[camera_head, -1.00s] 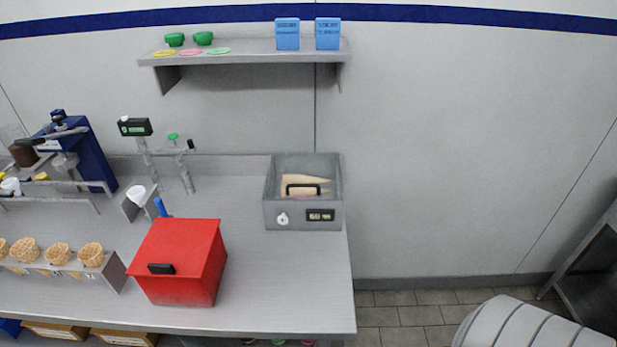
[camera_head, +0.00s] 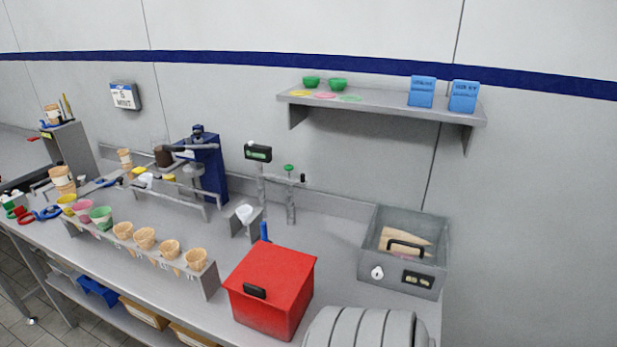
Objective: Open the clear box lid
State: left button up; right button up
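The clear-lidded box (camera_head: 392,270) is a grey box at the right end of the counter, under the shelf. Its see-through lid looks closed, with a black handle (camera_head: 410,245) on it. Tan cone shapes show through the lid. The front wall has a round white lock-like spot and a dark label plate. Neither of my grippers shows in the view. A rounded, ribbed grey part that looks like one of my arms rises at the bottom edge, in front of the box.
A red lidded box (camera_head: 268,285) stands left of the grey box. A rack (camera_head: 205,282) of cone cups runs along the counter's front. A blue press (camera_head: 208,165) stands behind. The wall shelf (camera_head: 385,106) holds green bowls and blue cartons. Bare counter lies between the red and grey boxes.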

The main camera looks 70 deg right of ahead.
aim_at(402, 243)
jog(key=u, duration=0.75)
jog(key=k, duration=1.65)
jog(key=z, duration=1.85)
